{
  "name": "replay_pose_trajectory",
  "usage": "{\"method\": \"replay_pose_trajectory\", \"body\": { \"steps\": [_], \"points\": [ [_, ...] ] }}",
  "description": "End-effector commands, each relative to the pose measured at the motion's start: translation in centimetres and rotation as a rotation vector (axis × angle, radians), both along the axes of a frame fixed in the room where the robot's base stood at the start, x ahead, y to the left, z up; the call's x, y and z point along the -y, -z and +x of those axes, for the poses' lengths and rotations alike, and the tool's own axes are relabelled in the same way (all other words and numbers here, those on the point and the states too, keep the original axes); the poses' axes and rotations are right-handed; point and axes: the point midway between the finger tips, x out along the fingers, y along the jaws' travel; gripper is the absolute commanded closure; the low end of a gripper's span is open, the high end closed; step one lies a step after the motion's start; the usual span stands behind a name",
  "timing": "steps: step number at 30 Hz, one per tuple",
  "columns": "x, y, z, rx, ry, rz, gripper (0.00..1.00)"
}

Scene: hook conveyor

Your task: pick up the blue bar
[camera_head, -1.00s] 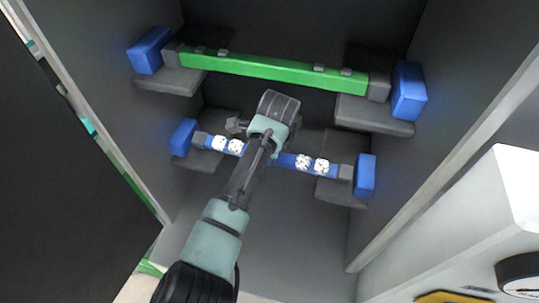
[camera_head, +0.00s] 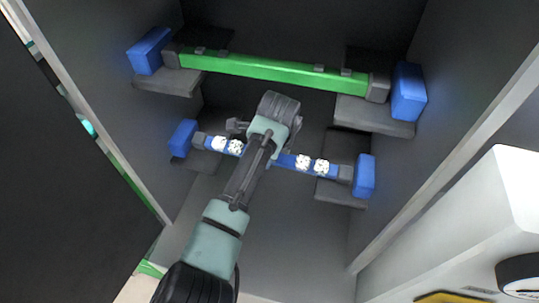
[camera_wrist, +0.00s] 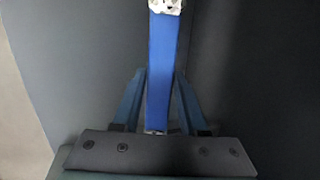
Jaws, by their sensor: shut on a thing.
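The blue bar (camera_head: 286,161) spans the lower part of the dark cabinet, with several white patterned pieces along it and a grey piece at each end. Its ends sit close to two blue blocks, left (camera_head: 183,138) and right (camera_head: 365,175). My arm crosses in front of its middle and hides that part and my fingertips in the head view. In the wrist view, the bar (camera_wrist: 162,60) runs between the two fingers of my gripper (camera_wrist: 160,84), which is shut on it. I cannot tell whether the bar is clear of its supports.
A green bar (camera_head: 270,68) lies across upper dark ledges above, between two blue blocks. Lower ledges (camera_head: 341,193) are near the blue bar's ends. Cabinet side walls (camera_head: 400,170) stand close on both sides. A white box-like body (camera_head: 470,220) is outside at right.

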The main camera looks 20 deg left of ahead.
Motion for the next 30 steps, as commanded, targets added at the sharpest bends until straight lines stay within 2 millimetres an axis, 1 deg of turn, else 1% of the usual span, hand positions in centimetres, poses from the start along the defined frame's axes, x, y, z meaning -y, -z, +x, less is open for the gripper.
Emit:
{"method": "replay_pose_trajectory", "body": {
  "steps": [1, 5, 10, 14, 19, 21, 26, 30],
  "points": [
    [0.0, 0.3, -0.2, -0.006, 0.000, -0.001, 1.00],
    [0.1, 0.2, -0.2, -0.006, 0.000, -0.001, 1.00],
    [0.0, -0.4, -0.5, -0.002, 0.000, -0.001, 1.00],
    [0.0, -3.1, -0.3, 0.006, 0.002, 0.000, 1.00],
    [0.0, -7.3, -0.3, 0.007, 0.001, 0.002, 1.00],
    [0.0, -6.7, -1.7, 0.000, 0.001, -0.002, 1.00],
    [0.0, -6.7, -4.5, 0.001, -0.001, -0.002, 1.00],
    [0.0, -6.6, -7.5, 0.002, -0.002, -0.003, 1.00]
  ]
}}
